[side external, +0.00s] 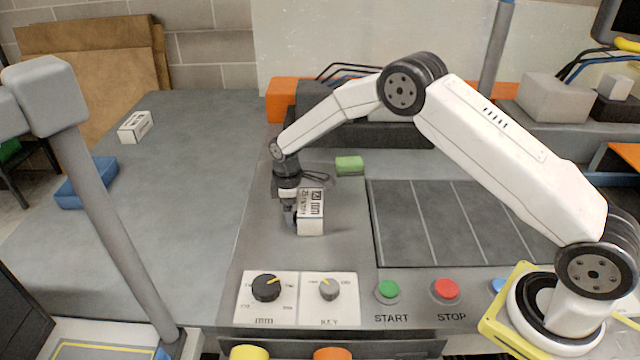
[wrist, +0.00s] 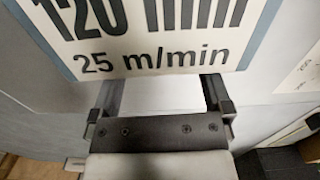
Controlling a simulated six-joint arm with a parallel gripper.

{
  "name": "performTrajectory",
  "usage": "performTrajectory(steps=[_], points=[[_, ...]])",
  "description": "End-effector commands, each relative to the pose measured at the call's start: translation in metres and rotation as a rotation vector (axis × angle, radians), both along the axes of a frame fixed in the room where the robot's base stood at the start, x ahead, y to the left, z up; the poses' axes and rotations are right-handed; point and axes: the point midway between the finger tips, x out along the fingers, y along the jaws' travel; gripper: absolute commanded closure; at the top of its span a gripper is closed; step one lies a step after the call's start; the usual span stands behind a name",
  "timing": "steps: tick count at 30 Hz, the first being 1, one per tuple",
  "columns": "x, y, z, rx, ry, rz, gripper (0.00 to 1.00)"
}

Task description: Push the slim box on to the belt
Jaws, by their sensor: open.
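A slim white box (side external: 311,212) with a printed label stands upright on the grey worktop. My gripper (side external: 290,217) is low over the worktop, right up against the left side of the box. In the wrist view my gripper (wrist: 160,100) has its jaws apart, with a white surface showing between and beyond them. I cannot tell whether they touch the box. A wide, smooth grey surface (side external: 190,190), seemingly the belt, runs along the left of the worktop.
A green block (side external: 349,165) is behind the slim box. A dark lined panel (side external: 450,220) is to its right. Knobs and START/STOP buttons (side external: 388,290) line the front edge.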

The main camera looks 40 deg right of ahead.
Motion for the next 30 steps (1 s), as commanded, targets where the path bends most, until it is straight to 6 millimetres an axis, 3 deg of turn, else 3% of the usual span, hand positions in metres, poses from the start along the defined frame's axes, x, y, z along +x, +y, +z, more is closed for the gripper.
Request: performTrajectory(steps=[30], points=[[-0.0087,-0.0095,0.0001,0.0,0.0,-0.001,0.0]])
